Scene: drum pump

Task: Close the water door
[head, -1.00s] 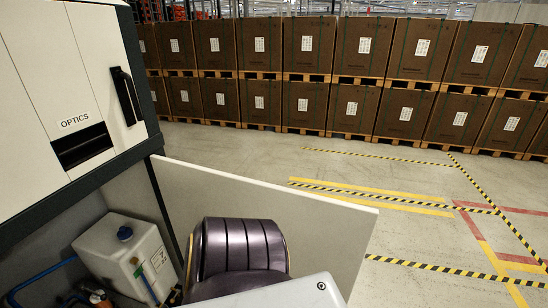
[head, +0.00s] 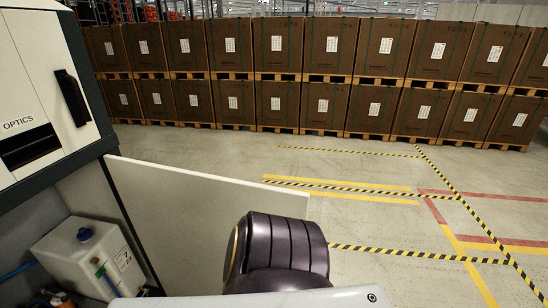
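The water door is a flat light-grey panel (head: 200,215) standing swung open from the front of the machine's lower compartment. It reaches out to the right, and its lower right part is hidden behind a dark purple-black rounded part of mine. Inside the open compartment at the lower left sits a white tank (head: 88,258) with a blue cap, a white label and a small tap. Neither of my grippers shows in the head view, so contact with the door cannot be seen.
The machine's upper cabinet (head: 35,90) has a black handle (head: 71,98) and an OPTICS label. Open grey floor (head: 400,215) with yellow-black and red floor tape (head: 480,195) lies to the right. Stacked brown boxes (head: 290,52) on pallets line the back.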

